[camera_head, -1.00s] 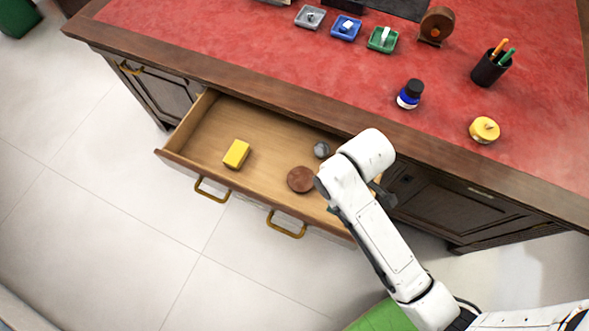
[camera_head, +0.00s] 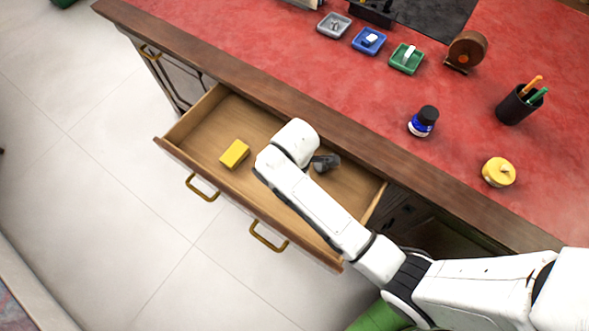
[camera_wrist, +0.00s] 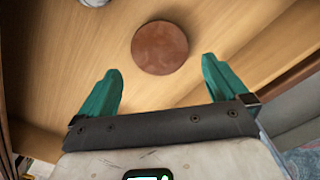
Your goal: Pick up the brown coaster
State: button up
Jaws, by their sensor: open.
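The brown coaster (camera_wrist: 160,47) is a round reddish-brown disc lying on the wooden floor of the open drawer (camera_head: 195,128). In the head view my arm hides it. My gripper (camera_wrist: 157,82) has two green fingers, spread apart and empty. In the wrist view the coaster lies beyond the fingertips, roughly centred between them and not between the fingers. The gap between the fingers looks wider than the coaster.
A yellow block (camera_head: 234,153) lies in the drawer's left part. A grey object (camera_wrist: 95,2) lies near the coaster. The drawer walls surround these things. The red desk top (camera_head: 300,70) holds trays, an ink bottle (camera_head: 423,121) and a pen cup (camera_head: 518,106).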

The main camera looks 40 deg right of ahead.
jog(key=shift+a+f, duration=0.1)
jog(key=shift+f, duration=3.2)
jog(key=shift+c, duration=0.4)
jog(key=c, duration=0.7)
jog(key=shift+o, duration=0.2)
jog(key=shift+r, duration=0.15)
